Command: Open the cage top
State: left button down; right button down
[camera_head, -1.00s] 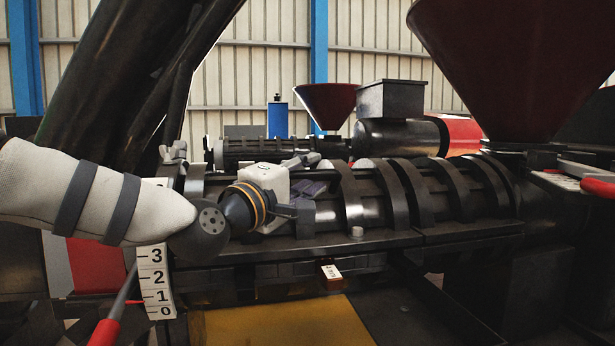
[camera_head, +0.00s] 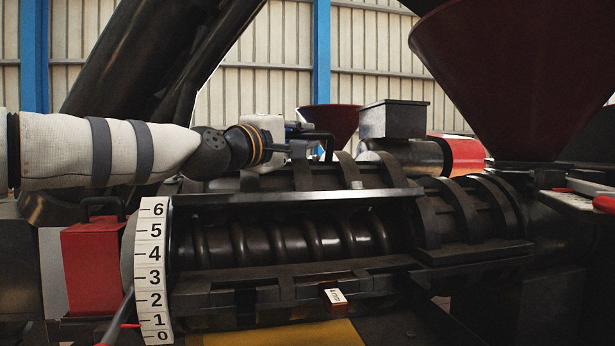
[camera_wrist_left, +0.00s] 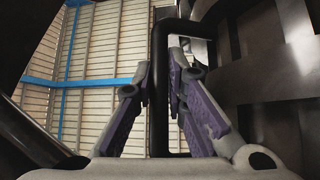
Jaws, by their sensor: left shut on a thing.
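The black ribbed cage top (camera_head: 302,178) is tilted up and away. Under its raised front edge the dark screw (camera_head: 290,243) shows in the lower cage (camera_head: 300,285). My left gripper (camera_head: 303,133) reaches in from the left, above the cage top. It is shut on the black bar handle (camera_head: 328,148). In the left wrist view the handle (camera_wrist_left: 159,90) passes upright between the purple-padded fingers (camera_wrist_left: 160,100). My right gripper is not in view.
A white number scale (camera_head: 154,270) stands at the cage's left end. A red box (camera_head: 92,265) is left of it. A dark red hopper (camera_head: 510,85) rises at the right. Another ribbed section (camera_head: 465,210) adjoins the cage on the right.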

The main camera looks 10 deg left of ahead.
pick_arm(q)
jog(key=shift+w+a+r+b, duration=0.15)
jog(key=shift+w+r, duration=0.3)
jog(key=shift+w, duration=0.15)
jog(key=shift+w+a+r+b, duration=0.15)
jog(key=shift+w+r, duration=0.3)
jog(key=shift+w, duration=0.1)
jog(key=shift+w+a+r, duration=0.15)
jog(key=shift+w+r, duration=0.05)
jog(key=shift+r, duration=0.45)
jog(key=c, duration=1.6)
grip_release()
jog(key=shift+f, duration=0.1)
jog(key=v, duration=1.2)
